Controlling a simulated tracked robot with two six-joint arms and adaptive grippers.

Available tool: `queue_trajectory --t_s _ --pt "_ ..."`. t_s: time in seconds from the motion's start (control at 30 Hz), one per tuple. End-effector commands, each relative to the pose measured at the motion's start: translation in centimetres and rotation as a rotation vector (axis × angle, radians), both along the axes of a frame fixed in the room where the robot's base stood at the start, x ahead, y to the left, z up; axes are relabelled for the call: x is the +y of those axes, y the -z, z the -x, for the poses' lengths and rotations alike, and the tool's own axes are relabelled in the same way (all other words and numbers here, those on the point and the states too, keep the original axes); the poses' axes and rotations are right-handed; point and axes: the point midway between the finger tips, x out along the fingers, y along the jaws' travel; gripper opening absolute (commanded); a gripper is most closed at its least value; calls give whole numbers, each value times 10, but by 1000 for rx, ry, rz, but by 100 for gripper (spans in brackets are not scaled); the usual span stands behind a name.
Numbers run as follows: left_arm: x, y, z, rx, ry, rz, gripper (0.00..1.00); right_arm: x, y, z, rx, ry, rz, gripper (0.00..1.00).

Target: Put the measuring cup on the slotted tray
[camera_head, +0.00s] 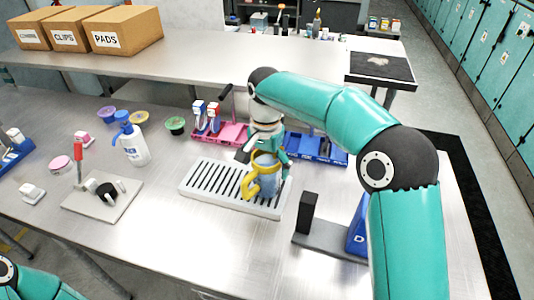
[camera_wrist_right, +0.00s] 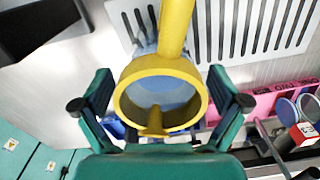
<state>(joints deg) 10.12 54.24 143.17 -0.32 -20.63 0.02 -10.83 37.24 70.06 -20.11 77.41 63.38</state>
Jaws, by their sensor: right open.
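The measuring cup (camera_head: 265,180) is clear bluish with a yellow rim and yellow handle. In the head view it appears upright on the right part of the white slotted tray (camera_head: 204,182), its handle toward the left. The wrist view looks down on its yellow rim (camera_wrist_right: 122,98), with tray slots (camera_wrist_right: 255,30) beyond. My right gripper (camera_wrist_right: 162,103) is open, one finger on each side of the cup, with visible gaps at the rim. The cup's base contact is partly hidden. My left gripper is out of view; only part of my left arm shows.
A blue-capped white bottle (camera_head: 133,145) and a board with a red-handled tool (camera_head: 100,195) are left of the tray. Pink (camera_head: 232,134) and blue (camera_head: 325,152) racks stand behind. A dark stand (camera_head: 306,215) is at right.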

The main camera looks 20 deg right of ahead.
Motion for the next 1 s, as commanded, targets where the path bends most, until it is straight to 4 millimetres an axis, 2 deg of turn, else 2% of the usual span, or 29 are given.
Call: queue_trajectory --t_s 0.17,0.4,0.6,0.77,1.0 --pt "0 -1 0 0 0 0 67 0 -22 -1 -5 0 -1 98" --pt "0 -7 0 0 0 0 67 0 -71 -1 -6 1 -1 98" --pt "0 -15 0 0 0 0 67 0 -106 -1 -4 1 -1 98" --pt "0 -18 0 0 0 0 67 -1 -118 0 -1 1 0 98" --pt "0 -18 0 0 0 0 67 -1 -120 0 -1 1 1 98"
